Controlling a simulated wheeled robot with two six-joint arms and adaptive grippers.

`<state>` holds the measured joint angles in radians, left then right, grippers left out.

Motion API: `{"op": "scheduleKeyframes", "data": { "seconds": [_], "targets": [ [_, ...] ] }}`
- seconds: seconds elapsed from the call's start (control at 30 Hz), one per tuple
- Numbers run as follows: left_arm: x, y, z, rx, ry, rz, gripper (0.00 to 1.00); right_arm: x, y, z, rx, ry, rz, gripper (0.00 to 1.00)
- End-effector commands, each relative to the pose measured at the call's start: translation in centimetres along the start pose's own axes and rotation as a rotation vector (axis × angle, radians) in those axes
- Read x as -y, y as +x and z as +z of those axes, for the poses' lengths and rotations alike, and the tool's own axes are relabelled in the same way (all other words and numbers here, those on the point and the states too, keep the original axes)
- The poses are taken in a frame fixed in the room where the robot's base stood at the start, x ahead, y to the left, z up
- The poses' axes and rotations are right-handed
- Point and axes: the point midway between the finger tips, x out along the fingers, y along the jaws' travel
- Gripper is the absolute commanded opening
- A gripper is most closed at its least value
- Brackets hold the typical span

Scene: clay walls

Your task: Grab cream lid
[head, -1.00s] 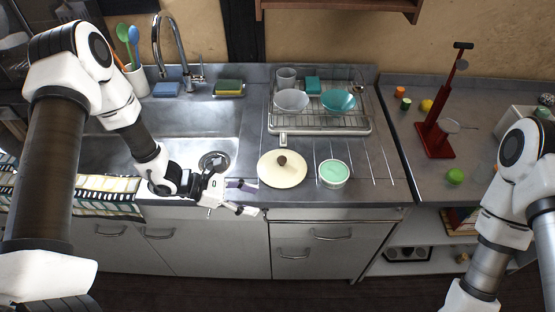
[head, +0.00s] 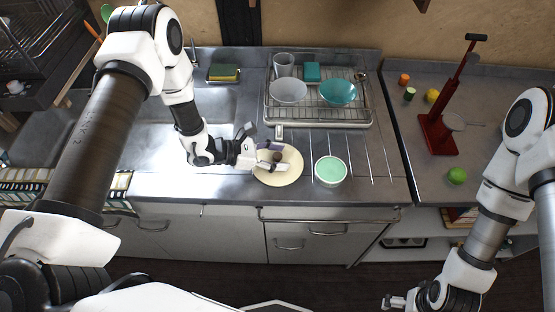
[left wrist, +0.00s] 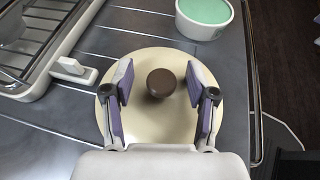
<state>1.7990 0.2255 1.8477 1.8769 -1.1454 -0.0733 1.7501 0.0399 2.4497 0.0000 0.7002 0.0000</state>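The cream lid (head: 291,176) lies flat on the grey counter, with a dark brown round knob on top. It also shows in the left wrist view (left wrist: 150,65), with its knob (left wrist: 161,83) between the fingers. My left gripper (head: 276,157) is over the lid. In the left wrist view my left gripper (left wrist: 162,92) is open, its purple-padded fingers on either side of the knob with a gap on both sides. My right gripper (head: 392,302) is low at the bottom of the head view, away from the counter; its fingers are hard to make out.
A bowl with a mint-green top (head: 331,170) stands just right of the lid. A wire dish rack (head: 318,122) with bowls and a cup is behind. A red press (head: 436,135) and a green lime (head: 457,176) are on the right counter. The sink is at left.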

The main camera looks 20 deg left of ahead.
Motion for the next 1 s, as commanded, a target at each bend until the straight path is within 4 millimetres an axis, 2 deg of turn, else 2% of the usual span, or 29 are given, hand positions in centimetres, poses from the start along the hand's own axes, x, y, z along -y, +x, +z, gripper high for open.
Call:
{"op": "scheduleKeyframes", "data": {
  "seconds": [0.07,0.17,0.23,0.67,1.0],
  "targets": [
    [0.0,0.0,-0.1,0.000,-0.001,0.000,0.57,0.0,0.1,0.0,0.001,0.000,0.000,1.00],
    [0.0,0.0,-0.1,0.000,-0.001,0.000,0.25,0.0,0.1,0.0,0.001,0.000,0.000,1.00],
    [0.0,0.0,-0.1,0.000,-0.001,0.000,0.00,0.0,0.1,0.0,0.001,0.000,0.000,1.00],
    [0.0,-0.1,0.1,-0.001,-0.001,-0.001,0.00,0.0,0.2,0.0,0.001,0.000,0.000,1.00],
    [0.0,-1.7,3.0,0.002,-0.002,0.002,0.00,0.0,1.7,0.0,0.001,0.000,0.000,1.00]
  ]
}}
